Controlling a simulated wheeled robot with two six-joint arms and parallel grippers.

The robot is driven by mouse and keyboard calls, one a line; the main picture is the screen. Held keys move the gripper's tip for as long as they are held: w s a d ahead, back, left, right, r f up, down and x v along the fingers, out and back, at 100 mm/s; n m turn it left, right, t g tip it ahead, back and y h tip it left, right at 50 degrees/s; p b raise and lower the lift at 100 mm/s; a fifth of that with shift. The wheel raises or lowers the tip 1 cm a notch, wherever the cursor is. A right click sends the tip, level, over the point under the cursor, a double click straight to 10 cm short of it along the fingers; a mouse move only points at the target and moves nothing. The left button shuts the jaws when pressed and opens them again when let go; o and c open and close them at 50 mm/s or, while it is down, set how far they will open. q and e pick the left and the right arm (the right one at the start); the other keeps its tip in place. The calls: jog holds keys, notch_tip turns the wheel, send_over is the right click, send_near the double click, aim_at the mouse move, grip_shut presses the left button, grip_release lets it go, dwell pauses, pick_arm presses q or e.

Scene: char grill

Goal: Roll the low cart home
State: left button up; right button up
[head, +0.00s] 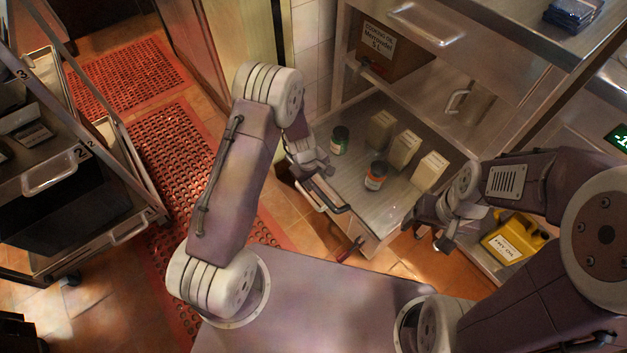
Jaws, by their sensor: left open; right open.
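A low, pale tray-topped unit (358,208) stands ahead of me under a steel counter; it may be the low cart, but its wheels are not clear. It carries a green-labelled can (339,140), an orange-labelled can (376,176) and several cream cartons (404,149). A dark bar and a red-tipped lever (350,248) show at its near edge. My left gripper (322,178) is open over its near left edge; I cannot tell whether it touches. My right gripper (428,226) is open and empty off its near right corner.
A multi-level wheeled trolley (110,225) marked 2 and 3 stands at left. Red perforated mats (180,165) cover the aisle floor. A yellow jug (512,238) sits at right, close to my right arm. A cardboard box (392,55) is on the shelf above.

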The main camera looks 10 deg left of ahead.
pick_arm(q)
notch_tip(320, 180, up, 10)
jog(key=s+a+p, duration=0.1)
jog(key=p, duration=0.6)
jog(key=shift+s+r, duration=0.15)
jog(key=shift+s, duration=0.15)
jog(key=shift+a, duration=0.1)
